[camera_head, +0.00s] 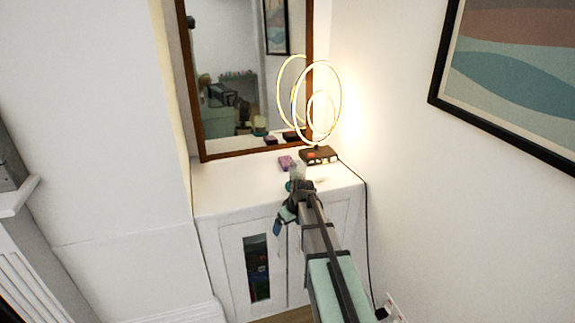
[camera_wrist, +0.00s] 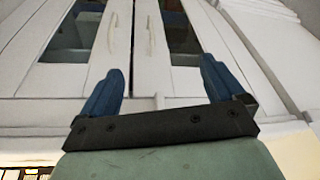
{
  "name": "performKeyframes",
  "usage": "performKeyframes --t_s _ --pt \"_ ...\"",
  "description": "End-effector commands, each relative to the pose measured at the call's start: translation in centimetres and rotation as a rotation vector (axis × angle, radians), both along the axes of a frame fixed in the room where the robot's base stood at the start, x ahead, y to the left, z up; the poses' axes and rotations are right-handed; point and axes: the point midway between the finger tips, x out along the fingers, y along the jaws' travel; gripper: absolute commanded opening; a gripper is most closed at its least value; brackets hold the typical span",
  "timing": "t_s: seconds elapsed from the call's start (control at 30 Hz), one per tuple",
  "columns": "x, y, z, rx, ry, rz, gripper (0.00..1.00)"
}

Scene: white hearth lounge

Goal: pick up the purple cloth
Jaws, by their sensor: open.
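A small purple item (camera_head: 286,162), which I take as the purple cloth, lies on the white cabinet top (camera_head: 232,186) near the mirror. It is small in the head view, and its folds cannot be made out. It does not show in the wrist view. My gripper (camera_head: 281,222) is at the front edge of the cabinet, nearer the camera than the cloth and apart from it. In the wrist view my gripper (camera_wrist: 162,70) has its two blue fingers wide apart with nothing between them.
A lit ring lamp (camera_head: 318,105) on a dark base stands right of the cloth. A clear and teal object (camera_head: 296,172) stands just in front of the cloth, partly behind my arm. A brown-framed mirror (camera_head: 203,152) rises behind. The cabinet top's left side is clear.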

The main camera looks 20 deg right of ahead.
Motion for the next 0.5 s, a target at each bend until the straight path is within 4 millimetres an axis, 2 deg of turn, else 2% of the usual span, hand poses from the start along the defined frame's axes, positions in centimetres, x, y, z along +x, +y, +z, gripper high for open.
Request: performKeyframes --t_s 0.03,0.1,0.4,0.43,0.5 --pt "1.0 -0.5 1.6 -0.003 -0.023 0.005 0.96" --pt "1.7 -0.9 3.2 -0.006 -0.046 0.015 0.96" --pt "4.0 -2.0 8.5 -0.02 -0.126 0.045 0.96" --pt "4.3 -1.4 9.1 -0.019 -0.143 0.055 0.96" --pt "6.8 -0.2 10.0 0.0 -0.161 0.039 0.96"
